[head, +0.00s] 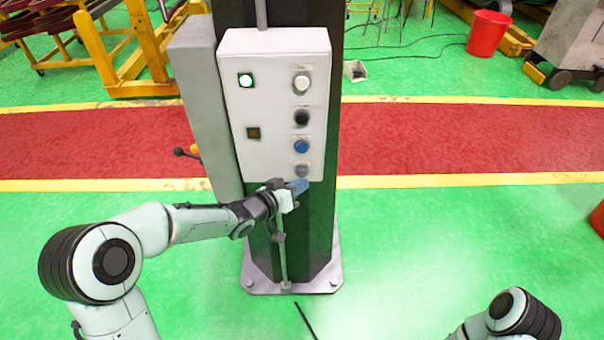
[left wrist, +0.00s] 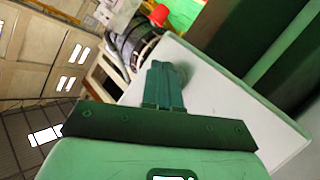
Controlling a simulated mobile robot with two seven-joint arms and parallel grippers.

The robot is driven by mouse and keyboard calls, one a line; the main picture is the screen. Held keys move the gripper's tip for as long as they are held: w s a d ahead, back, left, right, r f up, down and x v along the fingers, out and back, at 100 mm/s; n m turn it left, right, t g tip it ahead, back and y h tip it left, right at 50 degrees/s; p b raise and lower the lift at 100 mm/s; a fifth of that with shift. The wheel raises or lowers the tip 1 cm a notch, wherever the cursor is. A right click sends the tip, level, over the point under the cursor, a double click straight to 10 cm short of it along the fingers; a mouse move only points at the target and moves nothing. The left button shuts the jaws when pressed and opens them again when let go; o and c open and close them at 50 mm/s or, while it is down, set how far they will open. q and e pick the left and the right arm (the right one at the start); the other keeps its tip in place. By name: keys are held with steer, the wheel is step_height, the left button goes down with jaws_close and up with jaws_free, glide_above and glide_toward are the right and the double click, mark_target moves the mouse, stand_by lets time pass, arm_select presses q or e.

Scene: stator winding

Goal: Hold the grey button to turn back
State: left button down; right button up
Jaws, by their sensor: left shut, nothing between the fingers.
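The grey button (head: 302,170) is the lowest in the right-hand column of the white control box (head: 268,70). My left gripper (head: 300,186) is shut and empty, with its tips just below the grey button at the box's lower edge. In the left wrist view the closed fingers (left wrist: 163,85) point at the pale panel face (left wrist: 215,85), and a greyish round shape (left wrist: 183,70) shows partly behind them. I cannot tell whether the tips touch the button. My right gripper is out of view.
Above the grey button sit a blue button (head: 301,146), a black one (head: 301,118) and a white one (head: 301,83). A dark post (head: 318,225) carries the box.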

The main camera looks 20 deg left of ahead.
arm_select(q)
steer(key=shift+w, duration=0.1)
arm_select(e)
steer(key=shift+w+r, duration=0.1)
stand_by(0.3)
arm_select(q)
steer(key=shift+w+a, duration=0.15)
steer(key=shift+w, duration=0.25)
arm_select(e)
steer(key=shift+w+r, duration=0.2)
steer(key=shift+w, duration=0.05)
arm_select(q)
steer(key=shift+w+a+p, duration=0.1)
steer(key=shift+w+p, duration=0.2)
steer(key=shift+p, duration=0.15)
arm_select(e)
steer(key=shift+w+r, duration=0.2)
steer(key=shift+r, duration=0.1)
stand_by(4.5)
arm_select(q)
steer(key=shift+s+d+b, duration=0.25)
steer(key=shift+s+b, duration=0.2)
steer(key=shift+s, duration=0.4)
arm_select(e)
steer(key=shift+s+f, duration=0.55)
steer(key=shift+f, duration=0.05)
